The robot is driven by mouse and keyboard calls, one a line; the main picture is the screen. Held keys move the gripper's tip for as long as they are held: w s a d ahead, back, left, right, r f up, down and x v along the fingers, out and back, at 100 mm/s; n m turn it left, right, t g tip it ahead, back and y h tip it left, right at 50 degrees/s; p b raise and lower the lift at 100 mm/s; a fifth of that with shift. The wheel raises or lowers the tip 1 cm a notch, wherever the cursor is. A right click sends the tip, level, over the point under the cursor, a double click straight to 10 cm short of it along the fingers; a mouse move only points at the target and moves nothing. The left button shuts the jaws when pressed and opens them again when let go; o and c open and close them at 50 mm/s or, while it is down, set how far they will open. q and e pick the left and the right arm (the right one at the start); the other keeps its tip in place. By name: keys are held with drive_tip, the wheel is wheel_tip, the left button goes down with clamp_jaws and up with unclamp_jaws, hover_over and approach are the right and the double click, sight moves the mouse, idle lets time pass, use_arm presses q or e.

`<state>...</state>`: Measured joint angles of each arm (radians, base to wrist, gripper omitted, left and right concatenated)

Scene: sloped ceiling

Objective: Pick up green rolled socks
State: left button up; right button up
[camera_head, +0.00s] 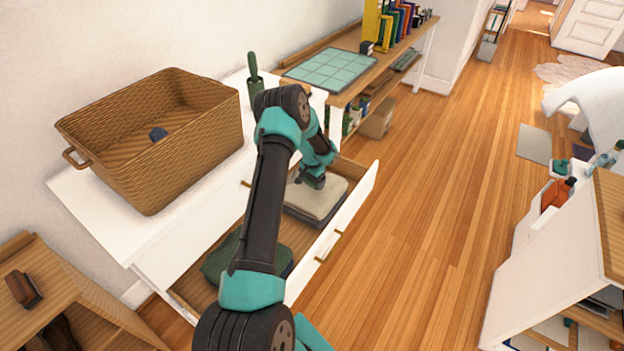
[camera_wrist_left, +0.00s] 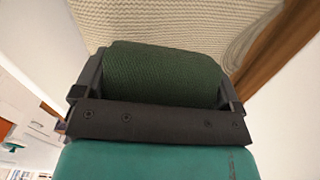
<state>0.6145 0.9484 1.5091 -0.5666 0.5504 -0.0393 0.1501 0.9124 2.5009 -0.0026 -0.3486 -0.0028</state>
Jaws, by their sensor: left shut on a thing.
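My left gripper (camera_head: 313,181) reaches down into the open dresser drawer (camera_head: 330,235), over a stack of folded cloth. In the left wrist view, my left gripper (camera_wrist_left: 160,85) is shut on the green rolled socks (camera_wrist_left: 162,74), a dark green knitted roll between its two fingers. A cream knitted folded cloth (camera_wrist_left: 170,22) lies just beyond the roll; I cannot tell whether they touch. In the head view the socks are hardly visible behind the gripper and arm. My right gripper is not in view.
The cream cloth tops the stack (camera_head: 318,197) in the drawer. A dark green folded cloth (camera_head: 222,258) lies at the drawer's near end. Open wooden floor lies right of the drawer.

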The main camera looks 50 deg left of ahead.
use_arm(q)
drive_tip(key=s+d+r, duration=0.1)
drive_tip(key=s+d, duration=0.8)
drive_tip(key=d, duration=0.1)
drive_tip(key=shift+d+r, duration=0.15)
idle(0.6)
